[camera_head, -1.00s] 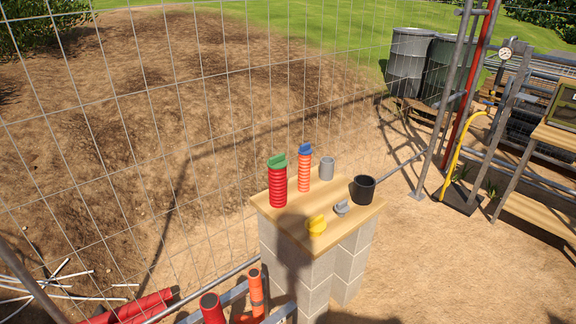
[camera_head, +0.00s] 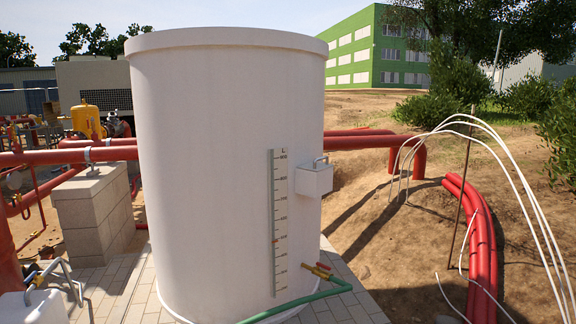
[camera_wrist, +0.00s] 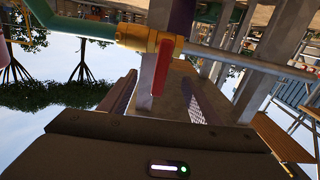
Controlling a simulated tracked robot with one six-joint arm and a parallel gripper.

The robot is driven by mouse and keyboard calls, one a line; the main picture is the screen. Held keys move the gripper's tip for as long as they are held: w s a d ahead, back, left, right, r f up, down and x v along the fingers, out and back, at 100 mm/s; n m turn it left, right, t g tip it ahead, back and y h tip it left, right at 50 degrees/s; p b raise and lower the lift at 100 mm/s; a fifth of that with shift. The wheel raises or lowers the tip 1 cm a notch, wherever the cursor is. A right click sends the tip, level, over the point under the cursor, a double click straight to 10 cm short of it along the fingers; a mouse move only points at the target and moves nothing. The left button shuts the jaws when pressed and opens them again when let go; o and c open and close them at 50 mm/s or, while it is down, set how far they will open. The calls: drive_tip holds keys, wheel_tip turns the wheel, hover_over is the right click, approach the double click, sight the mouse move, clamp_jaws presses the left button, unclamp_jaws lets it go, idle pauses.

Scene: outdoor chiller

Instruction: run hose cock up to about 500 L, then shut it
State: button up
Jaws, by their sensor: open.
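The white tank (camera_head: 210,150) fills the middle of the head view. Its gauge strip (camera_head: 280,190) is headed L and has small, hard-to-read numbers. An orange marker (camera_head: 276,241) sits somewhat below the strip's middle. In the wrist view, a brass cock (camera_wrist: 148,40) with a red lever (camera_wrist: 162,70) joins a green hose (camera_wrist: 65,25) to a grey pipe. My gripper (camera_wrist: 158,92) is open, its fingers on either side of the lever; contact cannot be told.
A white box (camera_head: 314,178) is fixed to the tank's side. Red pipes (camera_head: 359,142) run behind the tank. Red hoses (camera_head: 483,250) and bent white tubes (camera_head: 510,165) lie at right. A block pier (camera_head: 92,215) stands at left. The grey pipe (camera_wrist: 240,60) crosses the wrist view.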

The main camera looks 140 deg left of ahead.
drive_tip(key=v, duration=0.7)
idle(0.5)
drive_tip(key=shift+w+a, duration=0.15)
drive_tip(key=shift+w, duration=0.05)
idle(0.5)
drive_tip(key=v, duration=1.3)
drive_tip(key=shift+w+a, duration=0.15)
drive_tip(key=shift+a, duration=0.1)
idle(0.4)
